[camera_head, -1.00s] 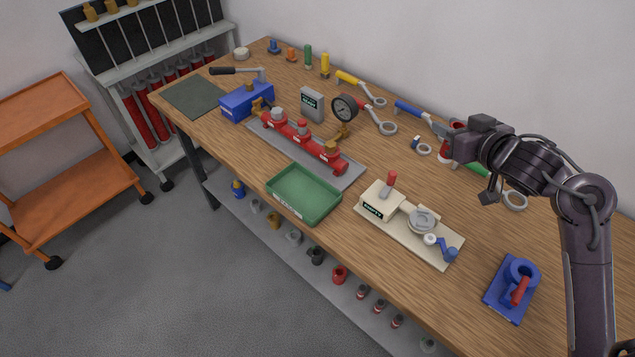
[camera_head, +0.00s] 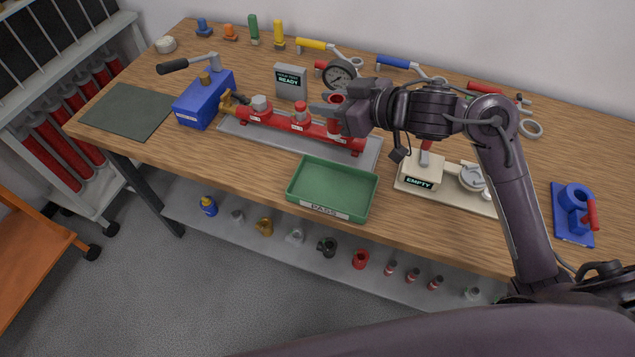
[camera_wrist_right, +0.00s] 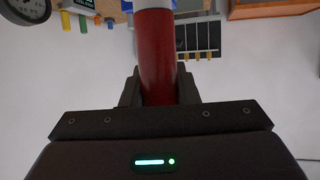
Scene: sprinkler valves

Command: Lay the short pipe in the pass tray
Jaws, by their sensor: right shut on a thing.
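My right gripper (camera_head: 340,112) is shut on the short pipe, a red piece with a white end that shows at the fingertips (camera_head: 337,101). In the right wrist view the red short pipe (camera_wrist_right: 157,55) stands between the two fingers, with its white band at the top edge. The gripper holds it over the right part of the red manifold, behind the pass tray. The green pass tray (camera_head: 346,214) sits at the table's front edge, labelled PASS and empty. My left gripper is not in view.
The red manifold (camera_head: 275,119) lies on a grey plate behind the tray. A blue pump (camera_head: 195,108) is left of it, and a round gauge (camera_head: 339,76) and a READY box (camera_head: 290,82) are behind. A cream EMPTY fixture (camera_head: 423,178) stands right of the tray.

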